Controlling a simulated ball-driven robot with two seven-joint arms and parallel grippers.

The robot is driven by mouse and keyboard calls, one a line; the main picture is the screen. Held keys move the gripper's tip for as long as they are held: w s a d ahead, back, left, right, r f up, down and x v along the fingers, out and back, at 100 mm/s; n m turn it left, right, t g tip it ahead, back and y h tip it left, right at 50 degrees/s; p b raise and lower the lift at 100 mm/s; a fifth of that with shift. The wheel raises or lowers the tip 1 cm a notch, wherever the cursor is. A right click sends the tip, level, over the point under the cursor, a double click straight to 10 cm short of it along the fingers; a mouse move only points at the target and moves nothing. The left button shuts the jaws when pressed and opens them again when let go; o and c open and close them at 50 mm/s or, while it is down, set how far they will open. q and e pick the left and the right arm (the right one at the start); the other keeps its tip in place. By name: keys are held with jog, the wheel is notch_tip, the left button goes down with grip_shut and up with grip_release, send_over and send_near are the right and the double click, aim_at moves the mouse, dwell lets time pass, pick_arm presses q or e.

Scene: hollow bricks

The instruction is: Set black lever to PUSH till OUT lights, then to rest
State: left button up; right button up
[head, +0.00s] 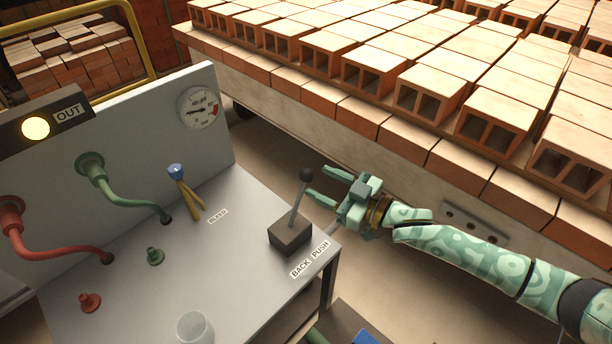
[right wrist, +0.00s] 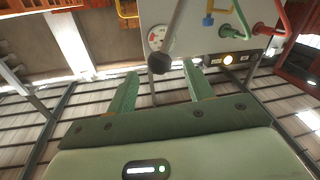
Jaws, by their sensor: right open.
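The black lever (head: 298,203) stands on a dark box at the right front of the grey bench, its black knob (head: 306,174) leaning a little right in the picture. The labels BACK and PUSH (head: 309,259) lie in front of the box. The OUT lamp (head: 36,128) glows pale yellow; it is also lit in the right wrist view (right wrist: 228,59). My right gripper (head: 318,184) is open, its fingers pointing at the knob from the right. In the right wrist view the knob (right wrist: 159,63) shows beyond and between the open fingers (right wrist: 160,88); contact is not clear. My left gripper is not in view.
A pressure gauge (head: 198,108) is on the back panel. A red pipe (head: 55,247), a green pipe (head: 125,195), a blue-topped valve (head: 177,172) and a clear glass (head: 194,328) are on the bench. A cart of hollow bricks (head: 420,95) stands behind my right arm.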

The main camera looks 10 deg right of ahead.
aim_at(307, 176)
jog(key=x, duration=0.5)
jog(key=shift+b, duration=0.35)
